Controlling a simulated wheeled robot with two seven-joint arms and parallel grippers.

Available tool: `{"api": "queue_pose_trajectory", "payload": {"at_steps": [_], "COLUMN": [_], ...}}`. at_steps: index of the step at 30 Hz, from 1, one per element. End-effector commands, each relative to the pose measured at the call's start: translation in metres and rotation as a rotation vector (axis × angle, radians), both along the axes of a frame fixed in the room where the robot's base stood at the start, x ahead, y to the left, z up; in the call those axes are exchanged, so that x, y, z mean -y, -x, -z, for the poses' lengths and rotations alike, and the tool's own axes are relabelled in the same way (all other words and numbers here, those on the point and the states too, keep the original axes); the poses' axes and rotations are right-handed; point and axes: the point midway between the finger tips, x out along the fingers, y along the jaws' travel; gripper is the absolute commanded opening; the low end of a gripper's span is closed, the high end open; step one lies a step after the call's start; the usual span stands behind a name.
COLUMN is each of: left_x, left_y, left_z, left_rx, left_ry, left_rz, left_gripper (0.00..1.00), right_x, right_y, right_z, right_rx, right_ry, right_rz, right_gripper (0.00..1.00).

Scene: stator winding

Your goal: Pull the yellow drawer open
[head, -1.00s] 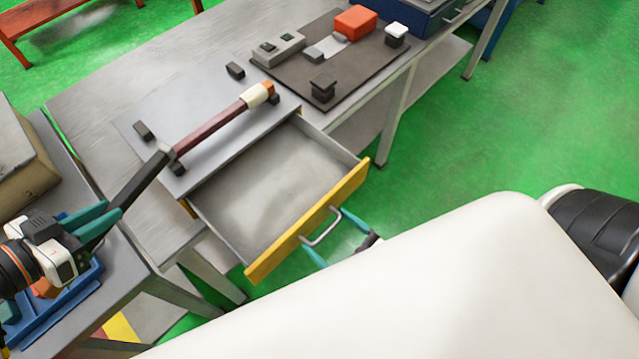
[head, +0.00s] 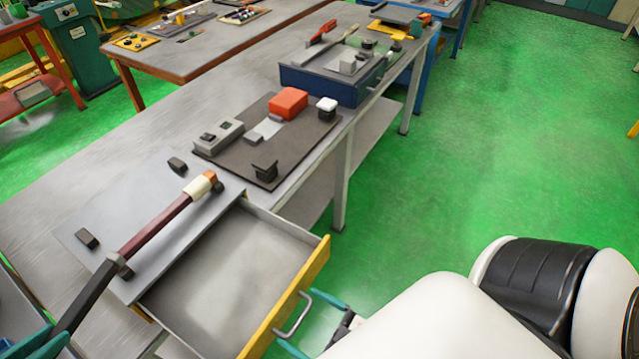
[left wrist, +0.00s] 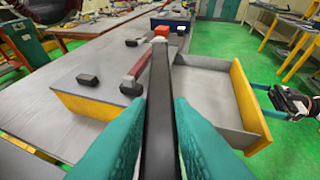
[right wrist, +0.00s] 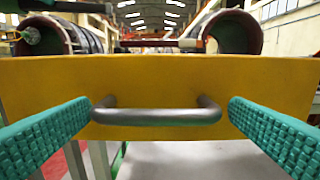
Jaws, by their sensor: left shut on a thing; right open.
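The drawer stands pulled out from the grey bench, its grey inside empty; its yellow front (head: 314,268) faces lower right. A grey bar handle (head: 294,317) is on that front and shows in the right wrist view (right wrist: 160,116). My right gripper (head: 297,319) is open, its teal fingers (right wrist: 60,133) at either end of the handle with visible gaps. My left gripper (left wrist: 160,110) is shut on the black grip of a long tool (head: 152,226) with a maroon shaft and a pale and orange end. The tool lies across the grey plate above the drawer.
A dark mat (head: 228,160) with a red block (head: 288,103) lies farther along the bench. A blue box (head: 320,88) stands beyond it. Black blocks (head: 87,238) sit around the plate. Green floor to the right is open.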

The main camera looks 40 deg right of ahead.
Motion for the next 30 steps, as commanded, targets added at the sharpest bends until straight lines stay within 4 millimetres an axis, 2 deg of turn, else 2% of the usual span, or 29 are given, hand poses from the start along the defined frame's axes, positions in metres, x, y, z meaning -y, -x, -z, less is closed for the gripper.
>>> {"api": "queue_pose_trajectory", "payload": {"at_steps": [5, 8, 21, 24, 30], "left_x": [0.000, 0.000, 0.000, 0.000, 0.000], "left_y": [0.000, 0.000, 0.000, 0.000, 0.000], "left_z": [0.000, 0.004, 0.029, 0.031, 0.032], "left_rx": [0.002, 0.002, 0.002, 0.002, 0.002], "left_ry": [0.001, 0.001, 0.001, 0.001, 0.001], "left_rz": [0.000, 0.000, 0.000, 0.000, 0.000], "left_gripper": [0.00, 0.00, 0.00, 0.00, 0.00], "right_x": [0.000, 0.004, 0.034, 0.038, 0.042], "right_y": [0.003, 0.012, 0.093, 0.104, 0.113], "right_z": [0.001, 0.002, 0.003, 0.002, 0.000], "right_rx": [-0.002, -0.003, -0.004, -0.003, 0.001], "right_ry": [0.000, 0.000, 0.000, 0.000, 0.000], "right_rz": [-0.001, -0.001, 0.000, 0.001, 0.001], "right_gripper": [1.00, 1.00, 1.00, 1.00, 1.00]}}
